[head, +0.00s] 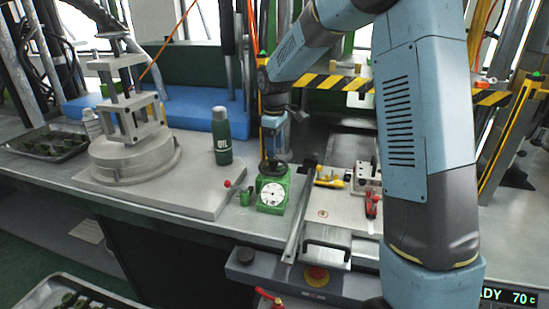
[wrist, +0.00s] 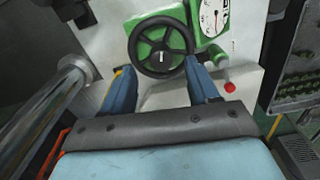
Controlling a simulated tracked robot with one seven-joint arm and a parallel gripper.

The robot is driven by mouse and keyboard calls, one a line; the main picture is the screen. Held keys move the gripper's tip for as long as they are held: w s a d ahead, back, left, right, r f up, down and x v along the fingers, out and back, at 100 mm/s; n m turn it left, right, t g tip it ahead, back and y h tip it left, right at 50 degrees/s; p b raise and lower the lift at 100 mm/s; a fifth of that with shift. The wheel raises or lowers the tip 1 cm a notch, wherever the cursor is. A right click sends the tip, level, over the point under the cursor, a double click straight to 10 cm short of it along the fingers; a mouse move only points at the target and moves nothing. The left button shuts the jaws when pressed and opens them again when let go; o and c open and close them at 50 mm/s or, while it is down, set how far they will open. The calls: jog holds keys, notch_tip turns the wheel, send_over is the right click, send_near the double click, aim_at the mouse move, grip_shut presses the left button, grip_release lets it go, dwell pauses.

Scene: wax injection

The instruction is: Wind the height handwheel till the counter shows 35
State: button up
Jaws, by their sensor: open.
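The height handwheel is a black spoked wheel (wrist: 146,50) on a green housing, near the top middle of the wrist view. In the head view the handwheel (head: 272,167) sits on top of the green box (head: 270,193). The box front carries a white round dial (head: 272,195), which also shows in the wrist view (wrist: 209,18). A small counter window is at the frame's top edge there; its digits are too small to read. My gripper (head: 273,152) is above the wheel. In the wrist view my gripper (wrist: 160,66) is open, with its blue fingers on either side of the wheel's near part. I cannot tell whether they touch the rim.
A red-knobbed lever (wrist: 230,87) is close beside the right finger. In the head view, a green OIL bottle (head: 221,137) and a grey clamp stand (head: 134,155) are at left. A sloping metal bar (head: 299,215) and a red emergency button (head: 317,273) are to the right.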

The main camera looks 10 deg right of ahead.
aim_at(273, 163)
jog(key=shift+f, duration=2.35)
jog(key=shift+c, duration=0.2)
jog(key=c, duration=1)
jog(key=shift+m, duration=0.4)
jog(key=m, duration=0.6)
jog(key=shift+a, duration=0.1)
jog(key=m, duration=0.4)
jog(key=shift+a, duration=0.1)
jog(key=shift+m, duration=1.6)
jog(key=shift+r+m, duration=0.1)
jog(key=shift+m, duration=0.2)
